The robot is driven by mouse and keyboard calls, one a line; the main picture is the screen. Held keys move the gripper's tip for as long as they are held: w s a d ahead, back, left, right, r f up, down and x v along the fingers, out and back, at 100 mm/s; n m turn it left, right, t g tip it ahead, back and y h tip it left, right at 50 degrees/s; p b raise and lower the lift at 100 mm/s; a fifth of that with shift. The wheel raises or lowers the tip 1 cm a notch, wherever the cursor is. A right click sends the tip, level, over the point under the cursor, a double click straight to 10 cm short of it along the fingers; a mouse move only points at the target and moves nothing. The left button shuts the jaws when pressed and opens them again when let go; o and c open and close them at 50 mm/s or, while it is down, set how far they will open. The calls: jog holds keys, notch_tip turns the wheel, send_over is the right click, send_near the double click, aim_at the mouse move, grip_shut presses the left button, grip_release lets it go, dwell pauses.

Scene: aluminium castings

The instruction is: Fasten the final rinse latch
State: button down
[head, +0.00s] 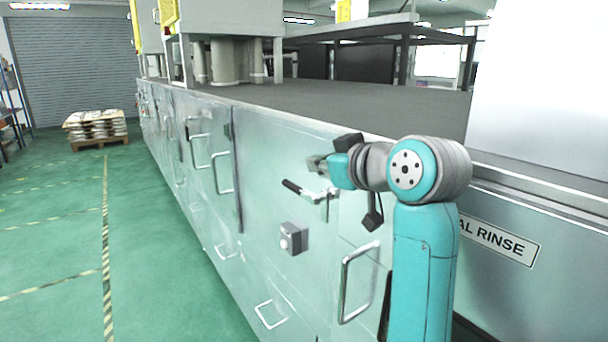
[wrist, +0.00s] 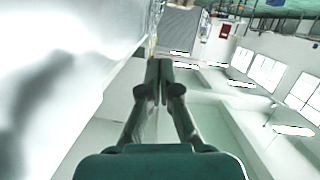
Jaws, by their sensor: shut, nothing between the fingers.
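The latch (head: 316,196) is a metal toggle clamp on the pale green front panel, its black-gripped handle sticking out to the left and slightly up. The partly hidden sign reading "AL RINSE" (head: 497,242) is on the panel to its right, behind my arm. My gripper (head: 316,163) is just above the latch in the head view, pointing left, and looks apart from it. In the wrist view my gripper (wrist: 159,72) has its fingertips together with nothing between them. The latch cannot be made out in the wrist view. Whether its hook is engaged is too small to tell.
A grey switch box (head: 293,238) sits below the latch. A metal door handle (head: 358,282) stands out at lower right, and more handles (head: 222,173) line the panels to the left. The green floor (head: 60,240) is open at left, with a loaded pallet (head: 97,141) far back.

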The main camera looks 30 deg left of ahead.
dwell(0.3)
send_over(295, 187)
jog(key=s, duration=0.1)
notch_tip(295, 187, down, 2)
jog(key=f, duration=0.3)
jog(key=shift+w+d+f, duration=0.1)
jog(key=shift+w, duration=0.3)
jog(key=shift+f, duration=0.6)
jog(key=shift+w, duration=0.1)
